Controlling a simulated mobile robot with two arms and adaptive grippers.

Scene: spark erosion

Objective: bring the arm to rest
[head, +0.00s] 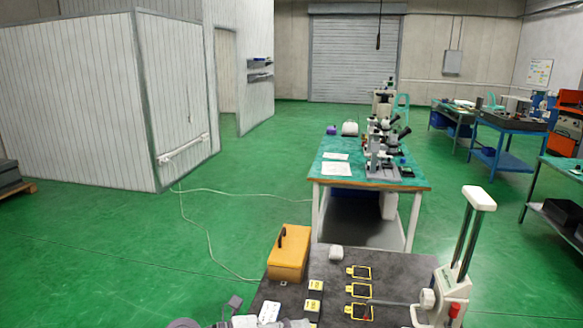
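Grey parts at the bottom edge of the head view look like pieces of my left arm and gripper (290,323). They are cut off by the frame, so I cannot tell whether the fingers are open or shut, or whether they hold anything. They are low over the near left edge of the dark-topped table (315,262). My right gripper is not in view.
The near table bears an orange box (287,256), several yellow-framed pieces (359,290), small yellow-labelled blocks (314,286) and a white column stand (462,255) at right. A microscope bench (372,185) stands behind. Green floor is clear at left, except a cable (208,235).

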